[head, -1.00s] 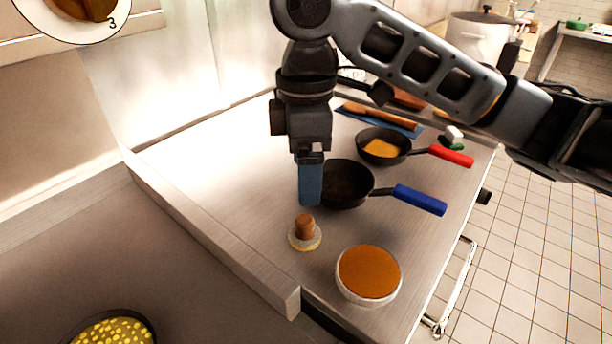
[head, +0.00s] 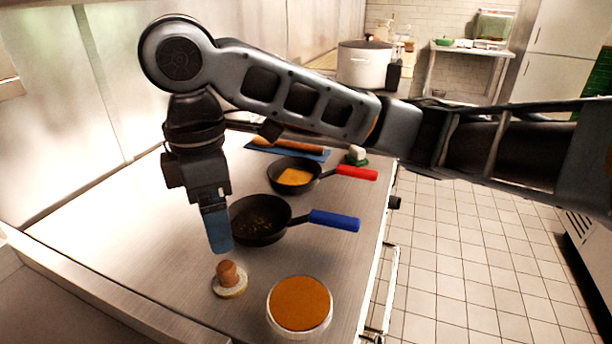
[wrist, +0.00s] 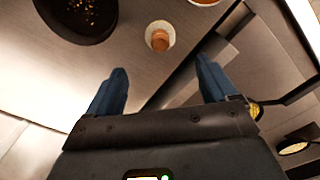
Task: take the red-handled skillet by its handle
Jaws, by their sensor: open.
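The red-handled skillet (head: 279,187) sits on the steel counter behind the blue-handled one, with something orange-yellow in its pan. Its red handle (head: 357,172) points right. The blue-handled skillet (head: 262,236) lies nearer, with its blue handle (head: 334,220) also pointing right. My gripper (head: 219,240) hangs pointing down at the left edge of the blue-handled skillet, apart from the red handle. In the wrist view my gripper (wrist: 162,82) has its two blue fingers wide apart with nothing between them. The red-handled skillet is not in the wrist view.
A small pale dish with a brown knob (head: 229,279) and a round orange-topped bowl (head: 299,304) stand at the front. A blue mat (head: 315,154) with a wooden tool and a white-and-green item (head: 356,156) lie farther back. A large pot (head: 363,67) stands behind. Tiled floor lies right.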

